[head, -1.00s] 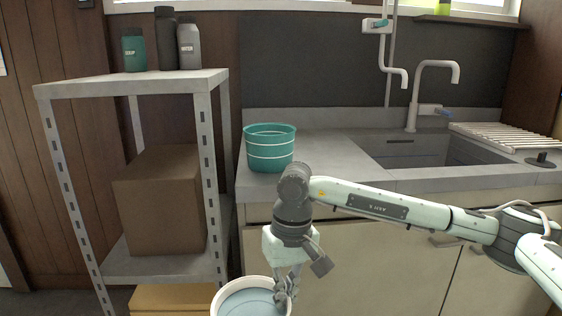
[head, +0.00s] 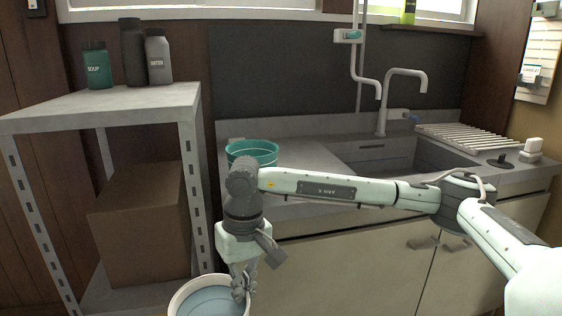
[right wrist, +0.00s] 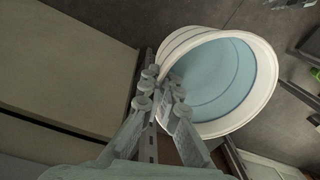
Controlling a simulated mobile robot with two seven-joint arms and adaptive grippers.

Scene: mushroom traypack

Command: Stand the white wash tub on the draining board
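The white wash tub (head: 181,304), round with a pale blue inside, is at the bottom of the head view, low in front of the cabinets and partly cut off. It also shows in the right wrist view (right wrist: 225,80). My right gripper (head: 243,284) points down and is shut on the tub's rim; in the wrist view its fingertips (right wrist: 163,82) meet the wall at the rim. I take the draining board to be the pale slatted surface (head: 468,138) right of the sink, well above and right of the tub. My left gripper is out of view.
A teal tub (head: 252,150) stands on the counter left of the sink (head: 385,160), behind my right arm. A metal shelf (head: 120,100) with bottles and a brown box (head: 140,225) stands close left. A dark stopper (head: 500,160) and a small white item (head: 533,147) lie right of the slats.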

